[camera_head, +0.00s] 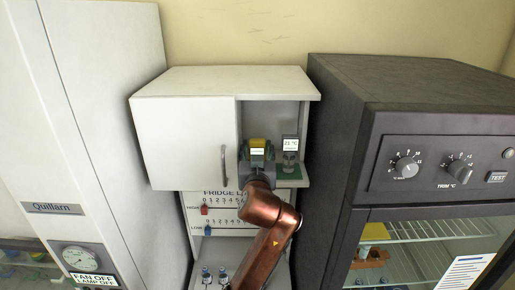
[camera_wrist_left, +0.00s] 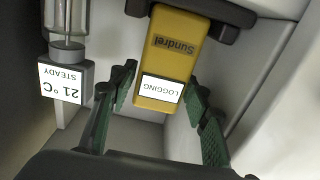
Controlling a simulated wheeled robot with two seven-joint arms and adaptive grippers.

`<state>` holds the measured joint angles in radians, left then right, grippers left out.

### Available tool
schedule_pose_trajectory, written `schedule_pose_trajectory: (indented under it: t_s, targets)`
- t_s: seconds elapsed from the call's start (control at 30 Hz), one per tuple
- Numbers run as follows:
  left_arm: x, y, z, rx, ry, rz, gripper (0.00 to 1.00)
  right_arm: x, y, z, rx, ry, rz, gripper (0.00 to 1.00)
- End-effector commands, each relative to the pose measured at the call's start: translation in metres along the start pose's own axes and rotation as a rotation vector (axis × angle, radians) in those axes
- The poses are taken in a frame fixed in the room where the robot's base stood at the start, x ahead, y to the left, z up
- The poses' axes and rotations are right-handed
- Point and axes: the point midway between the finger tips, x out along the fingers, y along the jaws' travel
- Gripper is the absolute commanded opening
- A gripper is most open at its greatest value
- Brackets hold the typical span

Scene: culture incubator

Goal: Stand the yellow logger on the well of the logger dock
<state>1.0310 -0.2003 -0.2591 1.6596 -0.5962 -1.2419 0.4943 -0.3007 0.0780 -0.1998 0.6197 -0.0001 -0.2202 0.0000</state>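The yellow logger (camera_head: 258,143) is upright in the open right part of the white wall cabinet. In the left wrist view, which is upside down, the logger (camera_wrist_left: 175,50) shows a "LOGGING" label, and its foot meets a dark holder (camera_wrist_left: 228,29). I cannot tell whether this holder is the logger dock. My left gripper (camera_head: 257,160) is in front of the logger. In the wrist view its green-padded fingers (camera_wrist_left: 160,98) are apart, one on each side of the logger's label end, with a narrow gap at the left finger. My right gripper is out of view.
A "21 °C STEADY" display unit (camera_head: 290,145) stands close beside the logger; it also shows in the wrist view (camera_wrist_left: 66,85). The closed cabinet door (camera_head: 185,140) bounds the left. A dark incubator (camera_head: 420,120) stands to the right, with a yellow object (camera_head: 375,232) inside.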

Motion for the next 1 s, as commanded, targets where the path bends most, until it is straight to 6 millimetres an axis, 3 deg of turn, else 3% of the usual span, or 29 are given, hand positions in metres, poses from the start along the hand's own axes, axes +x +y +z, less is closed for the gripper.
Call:
schedule_pose_trajectory:
  t_s: [0.33,0.8,1.0]
  targets:
    - [-0.006,0.001,-0.004,-0.001,0.001,0.001,0.44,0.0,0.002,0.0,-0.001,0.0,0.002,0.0]
    - [-0.097,0.001,-0.002,-0.003,0.001,0.003,0.44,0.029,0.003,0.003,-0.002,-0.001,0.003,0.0]
    - [-0.117,0.0,-0.003,-0.001,-0.001,0.001,0.44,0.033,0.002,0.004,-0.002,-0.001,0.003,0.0]
